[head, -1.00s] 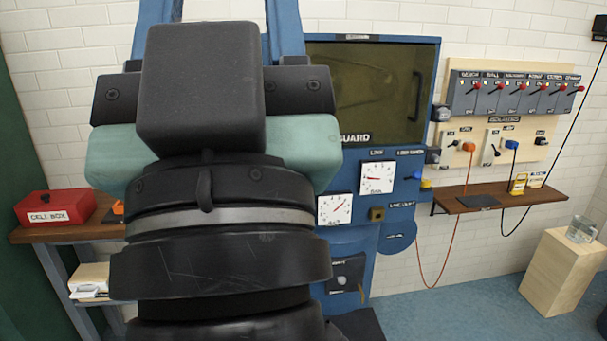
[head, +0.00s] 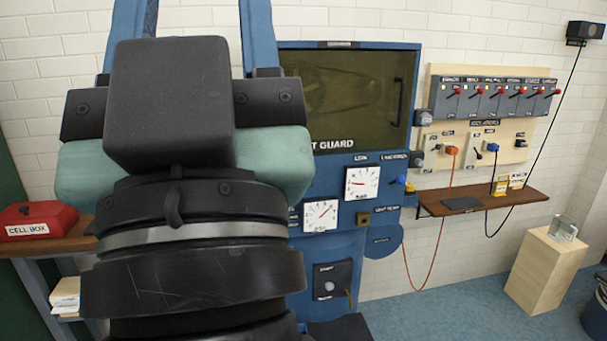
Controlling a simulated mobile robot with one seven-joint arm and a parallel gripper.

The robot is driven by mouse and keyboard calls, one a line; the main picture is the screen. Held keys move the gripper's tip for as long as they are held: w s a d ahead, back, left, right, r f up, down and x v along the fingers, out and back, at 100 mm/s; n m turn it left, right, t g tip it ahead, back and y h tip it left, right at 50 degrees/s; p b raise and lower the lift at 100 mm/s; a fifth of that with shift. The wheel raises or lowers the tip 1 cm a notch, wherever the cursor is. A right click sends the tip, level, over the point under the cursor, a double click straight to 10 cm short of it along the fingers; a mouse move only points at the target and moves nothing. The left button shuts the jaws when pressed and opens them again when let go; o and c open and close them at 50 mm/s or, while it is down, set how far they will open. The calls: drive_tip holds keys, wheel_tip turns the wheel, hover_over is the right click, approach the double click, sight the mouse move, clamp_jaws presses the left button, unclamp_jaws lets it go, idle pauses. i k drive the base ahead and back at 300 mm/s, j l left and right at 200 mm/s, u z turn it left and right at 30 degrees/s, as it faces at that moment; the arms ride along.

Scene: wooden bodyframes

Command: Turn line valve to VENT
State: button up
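My gripper (head: 172,105) is seen from behind, large and close, at the left of the head view. Its fingertips are not clearly visible, so I cannot tell whether it is open or shut. A blue machine panel (head: 340,235) stands behind and to the right of it. The panel carries two white gauges (head: 361,183) and a small brass-coloured square fitting (head: 363,219) beside a small label. A dark plate with a round knob (head: 332,281) is lower down. The labels are too small to read surely, so I cannot tell which control is the line valve or its setting.
A dark guard window (head: 345,100) is above the gauges. A board of red-handled switches (head: 498,98) hangs right, above a wooden shelf (head: 525,202). A red cell box (head: 38,221) sits on a left bench. A wooden pedestal (head: 545,270) stands at right. Some blue floor is clear.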

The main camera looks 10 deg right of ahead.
sight(400, 180)
drive_tip(key=i+l, duration=0.25)
drive_tip(key=l, duration=0.15)
drive_tip(key=i+l, duration=0.2)
drive_tip(key=l, duration=0.2)
drive_tip(key=i+l, duration=0.45)
drive_tip(key=l, duration=0.3)
drive_tip(key=i+l, duration=0.25)
drive_tip(key=l, duration=0.15)
drive_tip(key=i+l, duration=0.2)
drive_tip(key=l, duration=0.2)
drive_tip(key=z, duration=0.55)
